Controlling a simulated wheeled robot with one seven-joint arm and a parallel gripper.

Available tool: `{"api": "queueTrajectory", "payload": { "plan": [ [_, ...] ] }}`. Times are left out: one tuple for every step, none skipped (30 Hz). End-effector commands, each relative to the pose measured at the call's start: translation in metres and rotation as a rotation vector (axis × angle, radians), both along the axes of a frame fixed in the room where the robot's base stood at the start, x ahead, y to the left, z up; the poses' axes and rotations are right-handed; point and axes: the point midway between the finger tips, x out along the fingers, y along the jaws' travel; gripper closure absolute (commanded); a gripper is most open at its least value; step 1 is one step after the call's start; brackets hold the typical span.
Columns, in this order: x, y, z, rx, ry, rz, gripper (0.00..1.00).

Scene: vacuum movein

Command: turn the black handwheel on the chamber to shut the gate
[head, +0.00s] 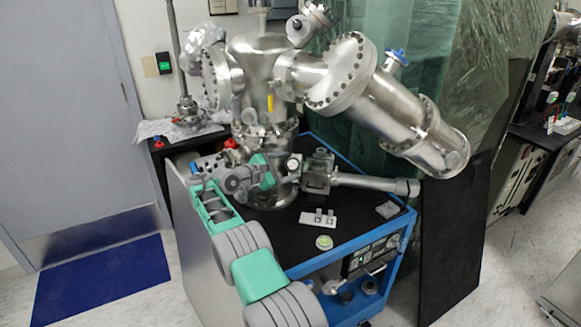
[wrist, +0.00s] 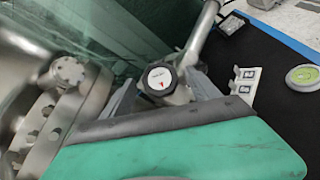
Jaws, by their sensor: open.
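The black handwheel (wrist: 160,78) has a black ribbed rim and a pale round face with a small red mark. It also shows in the head view (head: 293,165), low on the front of the steel chamber (head: 258,75). My gripper (head: 281,168) is beside the handwheel, on its left in the head view. In the wrist view the grey fingers of my gripper (wrist: 164,86) are apart, one on each side of the handwheel. I cannot tell whether they touch it. My green wrist housing hides the lower part of that view. The gate itself is not visible.
The chamber stands on a blue cart with a black top (head: 345,225). A steel tube (head: 365,183) runs right from a metal block (head: 318,172). A white plate with two switches (head: 318,220) and a green round item (head: 324,242) lie in front. A large flanged cylinder (head: 395,110) overhangs the right.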

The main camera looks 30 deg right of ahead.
Motion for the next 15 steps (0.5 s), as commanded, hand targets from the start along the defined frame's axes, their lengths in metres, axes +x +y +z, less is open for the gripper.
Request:
{"api": "queueTrajectory", "payload": {
  "plan": [
    [0.0,0.01,0.001,0.001,0.0,0.004,0.3],
    [-0.002,0.016,0.002,0.0,0.001,0.005,0.3],
    [-0.003,0.025,0.004,0.001,-0.001,0.004,0.3],
    [-0.004,0.031,0.005,0.001,0.0,0.004,0.3],
    [-0.005,0.038,0.006,0.001,-0.001,0.004,0.3],
    [-0.007,0.045,0.008,0.001,-0.001,0.003,0.3],
    [-0.007,0.05,0.009,0.0,0.0,0.003,0.3],
    [-0.008,0.054,0.01,0.0,-0.001,0.004,0.3],
    [-0.009,0.059,0.012,0.0,-0.001,0.002,0.3],
    [-0.01,0.061,0.013,-0.001,0.0,0.001,0.3],
    [-0.01,0.063,0.013,-0.001,0.0,0.001,0.3],
    [-0.011,0.064,0.013,0.0,0.0,0.0,0.3],
    [-0.011,0.065,0.014,0.0,0.001,0.0,0.3],
    [-0.011,0.065,0.014,0.0,0.001,0.0,0.3],
    [-0.011,0.065,0.014,-0.001,0.0,-0.001,0.3]
  ]
}}
